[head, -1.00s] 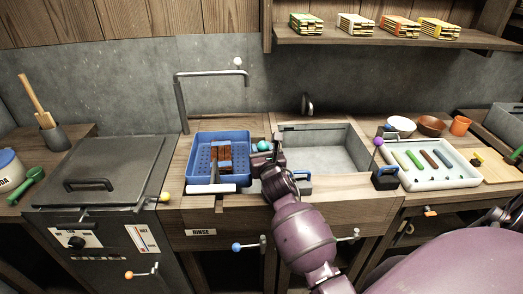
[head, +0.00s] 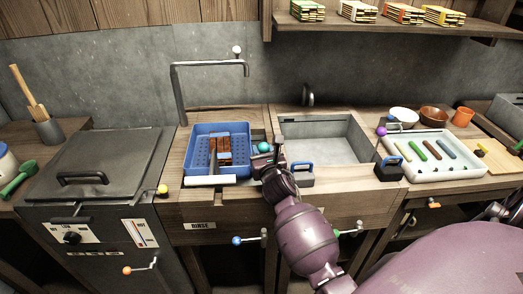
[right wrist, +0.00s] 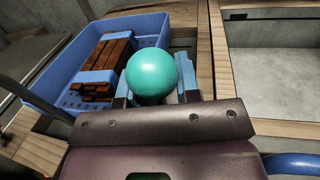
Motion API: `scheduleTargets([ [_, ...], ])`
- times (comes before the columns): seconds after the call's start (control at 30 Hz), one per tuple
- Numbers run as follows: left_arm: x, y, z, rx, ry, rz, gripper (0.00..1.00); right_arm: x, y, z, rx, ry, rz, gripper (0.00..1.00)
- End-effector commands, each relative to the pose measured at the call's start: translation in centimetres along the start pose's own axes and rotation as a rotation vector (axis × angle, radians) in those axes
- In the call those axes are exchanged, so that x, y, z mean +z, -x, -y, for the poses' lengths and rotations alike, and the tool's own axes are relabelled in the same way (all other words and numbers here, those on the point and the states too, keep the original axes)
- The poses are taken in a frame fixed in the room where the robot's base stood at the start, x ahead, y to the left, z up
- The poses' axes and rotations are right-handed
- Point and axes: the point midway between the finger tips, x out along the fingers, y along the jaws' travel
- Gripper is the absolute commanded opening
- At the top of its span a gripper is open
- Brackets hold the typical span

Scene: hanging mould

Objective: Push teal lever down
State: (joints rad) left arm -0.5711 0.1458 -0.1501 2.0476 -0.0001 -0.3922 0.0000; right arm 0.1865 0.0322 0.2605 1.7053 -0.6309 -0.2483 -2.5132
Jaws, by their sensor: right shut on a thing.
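The teal ball knob of the lever (head: 264,147) is at the right side of the blue basket, on the wooden counter left of the sink. In the right wrist view the teal knob (right wrist: 151,73) sits between the two fingers of my right gripper (right wrist: 155,92). My right gripper (head: 262,160) is shut at the lever, just below the knob. The lever's shaft is hidden by the knob and fingers. My left gripper is not in view.
A blue basket (head: 240,129) holding brown bars stands left of the lever. The sink (head: 325,128) is at right, with a blue-handled block (head: 300,178) at its front. A tall tap (head: 178,90) rises behind the basket. A white tray (head: 447,167) lies further right.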

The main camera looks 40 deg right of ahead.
Motion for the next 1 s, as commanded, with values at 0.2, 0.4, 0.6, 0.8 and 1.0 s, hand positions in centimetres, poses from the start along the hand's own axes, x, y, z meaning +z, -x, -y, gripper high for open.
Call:
scheduleTargets([
  [0.2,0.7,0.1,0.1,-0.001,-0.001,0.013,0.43,-0.6,0.1,0.0,-0.002,0.0,-0.011,0.52],
  [0.4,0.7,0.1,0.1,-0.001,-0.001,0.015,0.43,-0.4,0.1,0.0,-0.001,0.0,-0.008,0.54],
  [0.6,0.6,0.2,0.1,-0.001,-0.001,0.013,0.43,-0.3,0.6,0.1,-0.001,0.0,-0.007,0.54],
  [0.8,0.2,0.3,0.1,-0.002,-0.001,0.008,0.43,-0.3,3.3,0.0,-0.001,-0.001,-0.008,0.54],
  [1.0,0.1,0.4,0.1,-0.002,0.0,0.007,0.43,-0.3,6.8,0.1,-0.002,0.001,-0.008,0.54],
])
